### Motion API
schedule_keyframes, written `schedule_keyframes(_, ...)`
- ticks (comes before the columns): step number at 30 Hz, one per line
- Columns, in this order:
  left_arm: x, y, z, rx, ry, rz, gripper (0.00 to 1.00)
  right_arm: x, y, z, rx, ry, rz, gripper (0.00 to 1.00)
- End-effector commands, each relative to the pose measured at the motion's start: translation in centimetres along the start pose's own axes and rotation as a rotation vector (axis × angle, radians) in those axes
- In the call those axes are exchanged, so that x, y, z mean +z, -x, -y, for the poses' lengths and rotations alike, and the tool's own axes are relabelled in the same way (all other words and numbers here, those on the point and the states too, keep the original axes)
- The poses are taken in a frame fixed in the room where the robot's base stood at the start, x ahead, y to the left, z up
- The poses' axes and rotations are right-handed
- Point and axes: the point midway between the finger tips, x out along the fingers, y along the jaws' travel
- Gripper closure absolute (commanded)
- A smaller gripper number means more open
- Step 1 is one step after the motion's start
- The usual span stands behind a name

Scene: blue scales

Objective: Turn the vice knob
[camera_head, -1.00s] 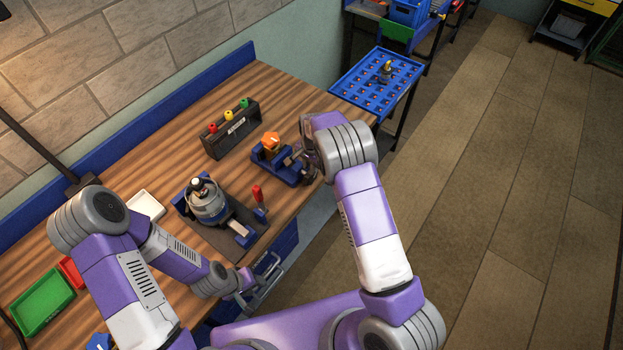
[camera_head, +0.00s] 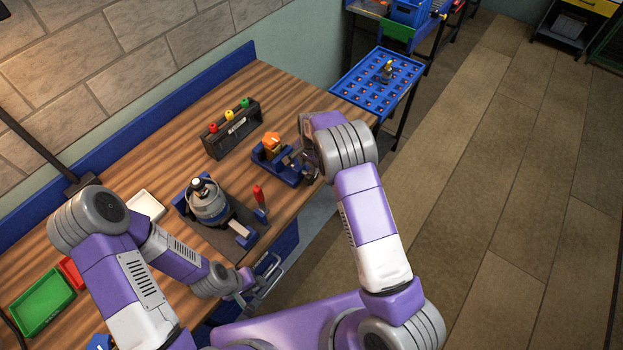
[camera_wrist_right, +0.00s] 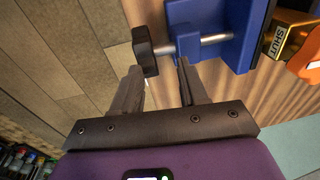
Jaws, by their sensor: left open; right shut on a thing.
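The blue vice (camera_head: 272,163) stands near the table's right front edge with an orange piece (camera_head: 271,141) in it. In the right wrist view the vice (camera_wrist_right: 220,35) shows a metal screw rod ending in a black knob (camera_wrist_right: 145,52). My right gripper (camera_wrist_right: 158,70) is shut on the knob, with one finger on each side of it. In the head view the right gripper (camera_head: 301,158) is at the vice's right end, and my wrist partly hides the contact. My left gripper (camera_head: 268,280) is open and empty, low in front of the table edge.
A machine on a dark base (camera_head: 207,205) stands left of the vice, with a red-handled part (camera_head: 258,194) beside it. A black box with coloured knobs (camera_head: 232,130) is behind. A blue perforated tray (camera_head: 360,86) is beyond the table's right end. Free wood lies right of the box.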

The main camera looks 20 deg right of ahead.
Motion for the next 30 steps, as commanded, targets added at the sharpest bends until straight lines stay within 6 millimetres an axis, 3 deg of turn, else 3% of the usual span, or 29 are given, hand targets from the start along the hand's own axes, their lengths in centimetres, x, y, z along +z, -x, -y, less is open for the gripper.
schedule_keyframes(1, 0.0, -0.5, 0.2, 0.0, 0.0, 0.0, 0.57, 2.4, -5.5, -3.1, 0.09, 0.012, 0.048, 0.66)
schedule_keyframes(5, 0.0, -0.5, 0.2, 0.0, 0.0, 0.0, 0.57, 2.4, -5.5, -3.1, 0.09, 0.014, 0.048, 0.66)
schedule_keyframes(6, 0.0, -0.5, 0.2, 0.0, 0.0, 0.0, 0.57, 0.2, -1.0, -0.3, 0.004, -0.001, 0.008, 0.66)
schedule_keyframes(13, 0.0, 0.2, -0.1, 0.0, 0.0, 0.0, 0.57, 0.2, 0.0, -0.2, 0.003, -0.002, 0.006, 0.66)
schedule_keyframes(30, 0.1, 2.7, -1.0, 0.0, 0.0, 0.0, 0.57, 0.2, 4.7, 0.4, 0.0, 0.0, 0.001, 0.66)
